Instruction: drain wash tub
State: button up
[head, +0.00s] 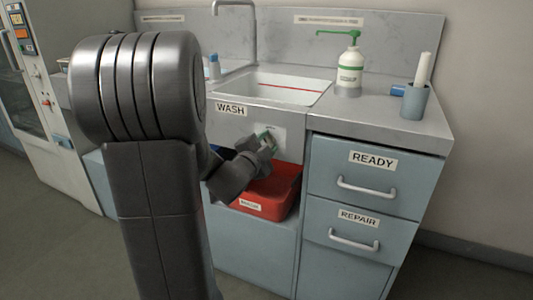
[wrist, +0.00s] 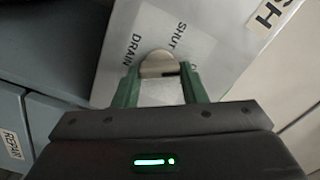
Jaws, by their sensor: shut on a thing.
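The wash tub (head: 283,88) is a white basin with a red line inside, set in the grey counter above the WASH label (head: 230,109). I cannot tell its water level. On the front panel below is a white plate (head: 271,133) whose printing reads SHUT and DRAIN in the wrist view. A metal drain knob (wrist: 158,64) sits on this plate. My gripper (wrist: 160,78) has its green fingers on either side of the knob, shut on it. In the head view my gripper (head: 268,142) reaches the panel and hides the knob.
A red bin (head: 272,193) stands in the opening under the tub. Drawers labelled READY (head: 365,178) and REPAIR (head: 357,230) are closed at right. A pump bottle (head: 350,68) and a cup (head: 415,101) stand on the counter. A faucet (head: 236,12) rises behind the tub.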

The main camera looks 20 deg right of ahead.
jog(key=shift+m+b, duration=0.35)
jog(key=shift+m, duration=0.35)
jog(key=o, duration=1)
jog(key=p+v, duration=0.2)
jog(key=v, duration=1.1)
jog(key=shift+s+a, duration=0.25)
jog(key=shift+s, duration=0.05)
jog(key=b+x, duration=0.1)
jog(key=x, duration=1.2)
jog(key=shift+w+d+b, duration=0.25)
jog(key=shift+w+b, duration=0.05)
jog(key=shift+b, duration=0.05)
